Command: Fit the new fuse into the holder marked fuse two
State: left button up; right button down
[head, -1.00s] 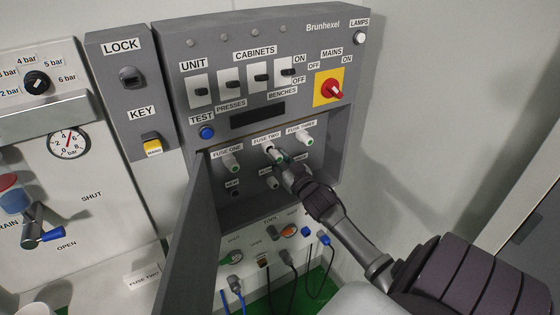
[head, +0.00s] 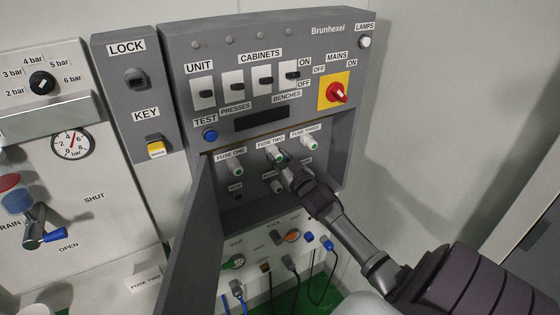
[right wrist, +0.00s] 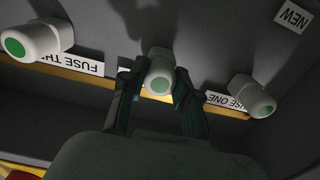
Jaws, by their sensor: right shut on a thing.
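A white fuse with a green end (head: 275,154) is at the position labelled FUSE TWO, in the recess of the grey Brunhexel panel. My right gripper (head: 284,161) is shut on it from the front. In the right wrist view the fuse (right wrist: 159,77) sits between the two dark fingers (right wrist: 157,88), its green end toward the camera. I cannot tell whether it is fully seated. The FUSE TWO label (head: 270,144) is above it in the head view. My left gripper is not in view.
Similar white, green-ended fuses sit at FUSE ONE (head: 236,168) and FUSE THREE (head: 309,143), close on either side. The open grey door (head: 190,250) stands left of the recess. The red mains switch (head: 337,93) is above. Cables hang below.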

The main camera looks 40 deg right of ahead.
jog(key=c, duration=0.8)
grip_release()
jog(key=shift+o, duration=0.2)
jog(key=v, duration=1.2)
